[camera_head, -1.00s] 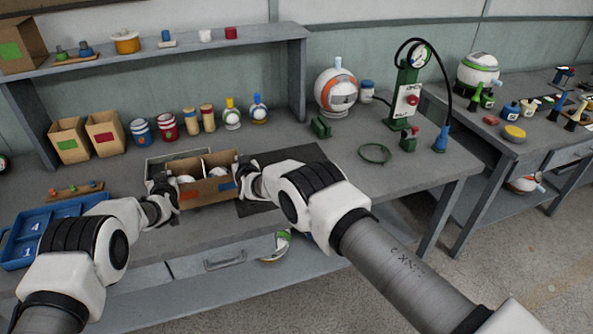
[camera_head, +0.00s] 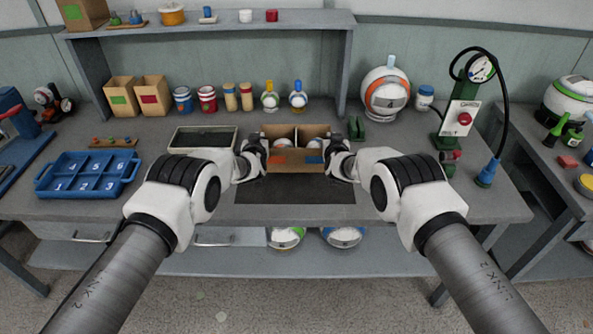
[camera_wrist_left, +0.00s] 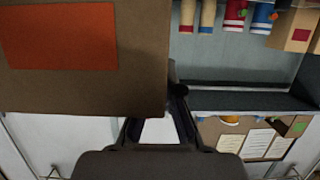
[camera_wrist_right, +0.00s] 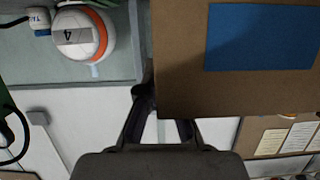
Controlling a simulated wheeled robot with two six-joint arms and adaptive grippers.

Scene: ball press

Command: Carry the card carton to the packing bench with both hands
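The brown card carton (camera_head: 297,161) is upright, with an orange patch and a blue patch on its near face. A divider splits it, and a pale round item shows in each half. My left gripper (camera_head: 256,150) is at its left side and my right gripper (camera_head: 338,150) at its right side. Each is shut on a side wall, though the carton partly hides the fingers. The carton's face also fills much of the left wrist view (camera_wrist_left: 130,85) and right wrist view (camera_wrist_right: 185,85). It appears over the dark mat (camera_head: 295,190) on the workbench; its clearance cannot be told.
A shallow tray (camera_head: 234,133) is just left of the carton, and a blue numbered tray (camera_head: 88,175) further left. A green block (camera_head: 356,129), a white-orange ball (camera_head: 386,95) and a gauge stand (camera_head: 462,115) are to the right. Cans and bottles line the back.

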